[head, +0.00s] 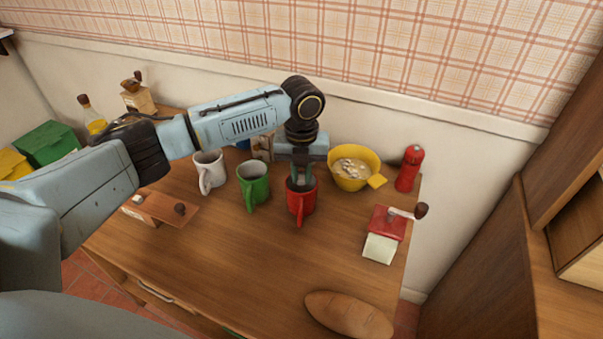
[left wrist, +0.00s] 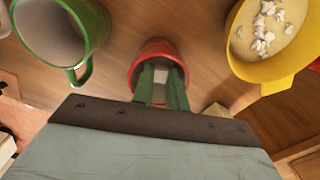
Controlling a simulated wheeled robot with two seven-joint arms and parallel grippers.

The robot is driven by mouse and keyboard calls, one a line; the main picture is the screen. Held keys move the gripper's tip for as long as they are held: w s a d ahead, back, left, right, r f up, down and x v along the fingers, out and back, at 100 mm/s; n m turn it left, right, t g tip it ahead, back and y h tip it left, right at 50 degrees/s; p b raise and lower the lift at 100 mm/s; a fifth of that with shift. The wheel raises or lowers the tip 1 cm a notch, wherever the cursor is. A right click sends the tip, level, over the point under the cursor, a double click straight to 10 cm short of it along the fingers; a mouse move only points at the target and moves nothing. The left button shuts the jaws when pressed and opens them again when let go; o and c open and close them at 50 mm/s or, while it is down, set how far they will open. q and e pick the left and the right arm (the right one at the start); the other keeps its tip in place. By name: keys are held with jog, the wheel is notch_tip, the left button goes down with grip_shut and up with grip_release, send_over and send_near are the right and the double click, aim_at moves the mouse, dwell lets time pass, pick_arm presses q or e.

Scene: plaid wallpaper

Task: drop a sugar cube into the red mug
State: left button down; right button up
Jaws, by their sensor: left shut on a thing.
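The red mug (head: 300,206) stands upright on the table, and its rim also shows in the left wrist view (left wrist: 150,47). My left gripper (head: 302,181) points down with its fingertips at the mug's mouth. In the left wrist view its green fingers (left wrist: 161,80) are shut on a small pale sugar cube (left wrist: 160,74), mostly hidden between them. How deep the fingertips are in the mug is hard to tell. A yellow bowl (head: 344,181) with several white lumps stands to the right of the mug. My right gripper is not in view.
A green mug (head: 254,190) and a white mug (head: 209,172) stand left of the red one. A red pepper mill (head: 409,168) and a red grinder (head: 387,222) are on the right. The middle front of the table (head: 240,260) is clear.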

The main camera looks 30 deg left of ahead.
aim_at(302, 177)
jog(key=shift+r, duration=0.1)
pick_arm(q)
jog(key=shift+f, duration=0.5)
jog(key=c, duration=1.7)
grip_release()
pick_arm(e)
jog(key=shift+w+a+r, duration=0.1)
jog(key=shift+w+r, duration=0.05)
pick_arm(q)
jog(key=shift+r, duration=0.25)
notch_tip(302, 177, up, 7)
jog(key=shift+f+p, duration=0.2)
jog(key=shift+p, duration=0.45)
notch_tip(302, 177, up, 6)
jog(key=shift+r+p, duration=0.1)
jog(key=shift+p, duration=0.35)
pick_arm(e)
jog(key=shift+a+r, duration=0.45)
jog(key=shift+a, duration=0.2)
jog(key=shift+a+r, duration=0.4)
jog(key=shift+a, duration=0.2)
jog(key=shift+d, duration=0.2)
